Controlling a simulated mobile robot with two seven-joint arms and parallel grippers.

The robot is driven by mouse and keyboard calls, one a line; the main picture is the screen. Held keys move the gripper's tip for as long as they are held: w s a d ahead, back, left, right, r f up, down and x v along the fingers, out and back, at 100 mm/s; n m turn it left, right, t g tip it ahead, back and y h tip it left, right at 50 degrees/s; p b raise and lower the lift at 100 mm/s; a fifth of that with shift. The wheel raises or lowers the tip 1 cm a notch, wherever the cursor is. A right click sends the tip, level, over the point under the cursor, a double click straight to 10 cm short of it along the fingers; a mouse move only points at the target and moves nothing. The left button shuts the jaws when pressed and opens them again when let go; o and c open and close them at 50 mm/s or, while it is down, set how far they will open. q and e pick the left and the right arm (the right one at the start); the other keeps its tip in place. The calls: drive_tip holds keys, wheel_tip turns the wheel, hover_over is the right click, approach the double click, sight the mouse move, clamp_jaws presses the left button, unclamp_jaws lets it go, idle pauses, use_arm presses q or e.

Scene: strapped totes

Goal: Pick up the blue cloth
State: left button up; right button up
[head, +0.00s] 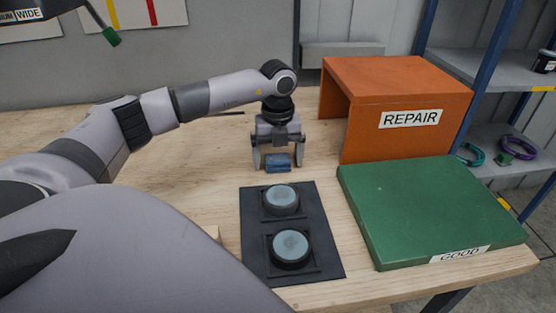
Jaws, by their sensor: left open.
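The blue cloth (278,164) is a small blue bundle on the wooden table, just behind the black panel. My left gripper (277,161) points down over it, its two fingers spread with one on each side of the cloth. The jaws are open. I cannot tell whether the fingers touch the cloth. The gripper body hides what lies directly behind the cloth. My right gripper is not in view.
A black panel with two round grey-blue discs (290,246) lies in front of the cloth. An orange box marked REPAIR (400,85) and a green board marked GOOD (430,210) stand at the right. Blue-framed shelves (500,75) are beyond. Bare wooden table (180,180) lies left of the gripper.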

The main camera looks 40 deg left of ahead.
sight(279, 157)
use_arm(q)
drive_tip(key=shift+c, duration=0.3)
drive_tip(key=c, duration=1)
wheel_tip(279, 157, up, 14)
drive_tip(key=shift+r, duration=0.1)
drive_tip(key=shift+c, duration=0.8)
wheel_tip(279, 157, up, 6)
drive_tip(key=shift+f+p, duration=0.1)
drive_tip(key=shift+p, duration=0.95)
drive_tip(key=shift+c, duration=0.4)
